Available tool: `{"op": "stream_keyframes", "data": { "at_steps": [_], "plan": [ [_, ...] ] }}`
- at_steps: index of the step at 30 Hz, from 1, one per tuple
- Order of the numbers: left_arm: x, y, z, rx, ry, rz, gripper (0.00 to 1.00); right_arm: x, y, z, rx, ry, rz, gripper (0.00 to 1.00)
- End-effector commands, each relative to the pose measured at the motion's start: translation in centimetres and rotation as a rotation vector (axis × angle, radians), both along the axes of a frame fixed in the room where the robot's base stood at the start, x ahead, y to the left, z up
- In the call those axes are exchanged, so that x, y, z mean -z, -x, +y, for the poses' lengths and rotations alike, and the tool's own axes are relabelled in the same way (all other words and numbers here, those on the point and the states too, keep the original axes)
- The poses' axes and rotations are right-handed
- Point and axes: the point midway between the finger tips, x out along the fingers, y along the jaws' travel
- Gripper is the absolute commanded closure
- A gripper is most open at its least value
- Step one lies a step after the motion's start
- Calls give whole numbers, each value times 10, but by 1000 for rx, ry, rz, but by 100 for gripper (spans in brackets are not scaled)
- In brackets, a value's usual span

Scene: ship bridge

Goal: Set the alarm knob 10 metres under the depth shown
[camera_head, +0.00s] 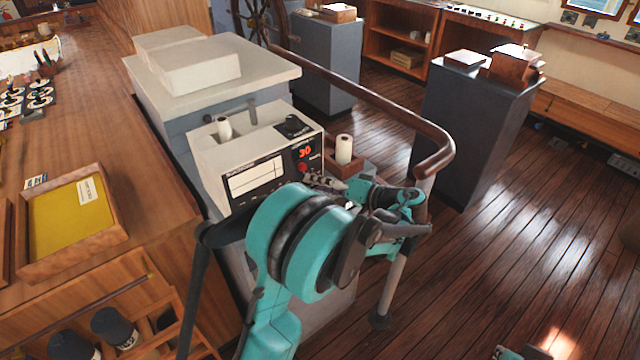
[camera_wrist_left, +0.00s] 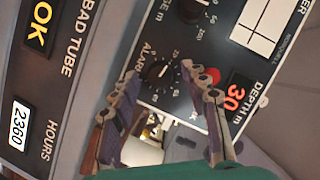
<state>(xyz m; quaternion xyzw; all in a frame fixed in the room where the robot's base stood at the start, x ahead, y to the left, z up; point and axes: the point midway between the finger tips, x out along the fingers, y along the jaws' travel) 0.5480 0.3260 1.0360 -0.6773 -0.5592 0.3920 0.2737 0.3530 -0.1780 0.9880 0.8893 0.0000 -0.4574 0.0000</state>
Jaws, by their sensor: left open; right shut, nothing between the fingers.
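The echo sounder panel (camera_head: 262,178) faces me, and its red depth display (camera_head: 305,152) reads 30; the display also shows in the left wrist view (camera_wrist_left: 234,96). The black alarm knob (camera_wrist_left: 157,74), with a numbered dial round it, shows in the left wrist view; its exact setting is too small to read. In the head view my arm and gripper hide it. My left gripper (camera_head: 325,182) is open at the panel, its fingers either side of the knob in the wrist view (camera_wrist_left: 160,72); contact cannot be told. My right gripper (camera_head: 520,353) is shut and empty at the bottom edge.
A red button (camera_wrist_left: 212,75) sits beside the depth display. Another black knob (camera_wrist_left: 190,8) is above the alarm knob. A white roll (camera_head: 344,149) stands in a wooden box right of the panel. A wooden handrail (camera_head: 380,100) curves round the console's right side.

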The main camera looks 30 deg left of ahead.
Motion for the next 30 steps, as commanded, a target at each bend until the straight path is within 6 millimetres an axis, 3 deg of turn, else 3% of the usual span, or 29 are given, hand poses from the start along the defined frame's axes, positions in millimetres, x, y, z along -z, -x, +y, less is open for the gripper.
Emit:
{"op": "stream_keyframes", "data": {
  "at_steps": [5,18,24,30],
  "plan": [
    [-3,0,-14,4,0,0,55,0,0,0,0,0,0,100],
    [-23,6,-100,4,0,0,55,0,0,0,0,0,0,100],
    [-26,8,-116,1,0,0,55,0,0,0,0,0,0,100],
    [-27,8,-117,0,0,0,55,0,0,0,0,0,0,100]
  ]
}}
